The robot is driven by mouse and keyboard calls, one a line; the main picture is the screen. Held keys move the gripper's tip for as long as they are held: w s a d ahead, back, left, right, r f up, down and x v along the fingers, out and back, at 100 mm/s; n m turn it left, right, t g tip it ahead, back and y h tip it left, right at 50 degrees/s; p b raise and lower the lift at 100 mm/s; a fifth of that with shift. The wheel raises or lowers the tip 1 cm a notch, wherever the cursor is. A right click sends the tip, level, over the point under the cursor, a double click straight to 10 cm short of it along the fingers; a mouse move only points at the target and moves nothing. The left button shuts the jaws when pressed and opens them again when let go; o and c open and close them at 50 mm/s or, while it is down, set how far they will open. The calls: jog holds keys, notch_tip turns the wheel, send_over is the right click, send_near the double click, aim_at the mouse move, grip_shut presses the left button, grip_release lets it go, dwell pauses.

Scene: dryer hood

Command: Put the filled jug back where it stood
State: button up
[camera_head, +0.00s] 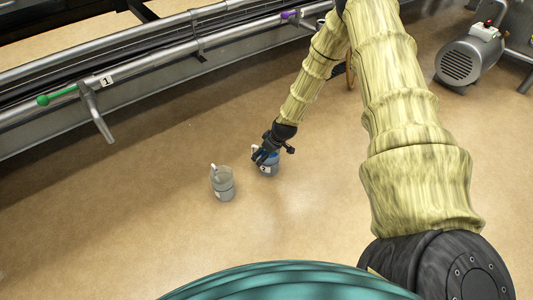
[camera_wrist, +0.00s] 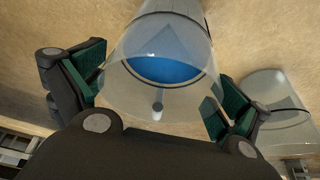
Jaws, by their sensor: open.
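A clear jug with blue liquid (camera_head: 269,170) stands on the tan floor in the head view. In the wrist view the jug (camera_wrist: 158,28) fills the upper middle, its blue contents showing inside. My gripper (camera_head: 263,154) is at this jug's upper part and hides some of it. In the wrist view my gripper (camera_wrist: 158,92) is open, with one green-padded finger on each side of the jug. I cannot tell whether either pad touches it. A second jug (camera_head: 224,186), grey and clear with a pale handle, stands just left; it shows at right in the wrist view (camera_wrist: 275,100).
A metal rail (camera_head: 150,62) with a green-knobbed lever (camera_head: 58,95), a "1" label and a downward metal handle (camera_head: 97,118) runs along the upper left. A grey motor (camera_head: 468,60) stands at the upper right. The floor around both jugs is clear.

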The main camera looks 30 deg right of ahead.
jog(key=p+v, duration=0.6)
jog(key=v, duration=0.5)
jog(key=shift+s+r+p, duration=0.2)
jog(key=shift+r+p, duration=0.1)
jog(key=s+a+f+m+g, duration=0.1)
jog(key=s+a+f, duration=0.1)
jog(key=s+a, duration=0.5)
jog(key=s+a+f+m+g, duration=0.1)
jog(key=s+a, duration=0.6)
jog(key=s, duration=1)
jog(key=s+a+f+m+g+h, duration=0.1)
jog(key=s+a, duration=0.5)
jog(key=s, duration=0.6)
jog(key=shift+s+a+f+m+g, duration=0.3)
jog(key=shift+a+f+g, duration=0.1)
jog(key=shift+f+g, duration=0.4)
jog(key=shift+w, duration=0.1)
notch_tip(320, 180, up, 41)
jog(key=p, duration=4.1)
